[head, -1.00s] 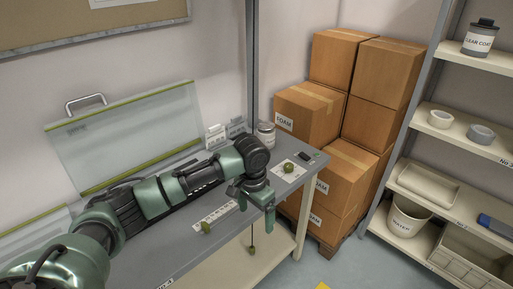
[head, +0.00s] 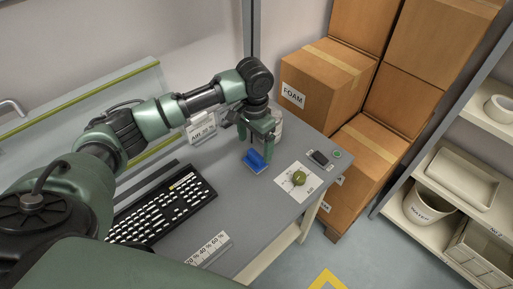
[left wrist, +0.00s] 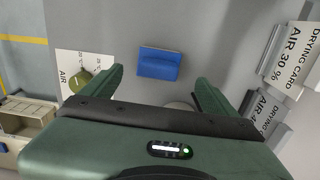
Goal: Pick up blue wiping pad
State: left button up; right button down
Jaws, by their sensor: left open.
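The blue wiping pad (head: 255,160) lies on the grey table near its back right part. It also shows in the left wrist view (left wrist: 158,63), flat on the table, ahead of and between the two fingers. My left gripper (head: 257,140) is above the table just behind the pad, pointing down, with open fingers and nothing between them. In the left wrist view the left gripper (left wrist: 158,84) has its fingers spread wider than the pad. The fingers look apart from the pad. My right gripper is not in view.
A black keyboard (head: 163,208) lies left of the pad. A white card with a green knob (head: 299,178) is to its right. Drying cards (head: 201,131) and a jar (head: 277,122) stand behind. Cardboard boxes (head: 325,85) and a shelf (head: 450,165) are beyond the table's right edge.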

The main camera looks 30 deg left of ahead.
aim_at(254, 155)
pick_arm(q)
jog(key=f, duration=0.1)
jog(key=s+f+p, duration=0.1)
jog(key=shift+s+d+f, duration=0.15)
jog(key=shift+f, duration=0.15)
jog(key=f, duration=0.2)
jog(key=shift+w+f+p, duration=0.25)
jog(key=shift+f+p, duration=0.1)
jog(key=shift+f, duration=0.05)
jog(key=shift+w+f, duration=0.1)
jog(key=shift+f, duration=0.45)
jog(key=c, duration=1.5)
jog(key=shift+c, duration=0.7)
jog(key=shift+r, duration=0.1)
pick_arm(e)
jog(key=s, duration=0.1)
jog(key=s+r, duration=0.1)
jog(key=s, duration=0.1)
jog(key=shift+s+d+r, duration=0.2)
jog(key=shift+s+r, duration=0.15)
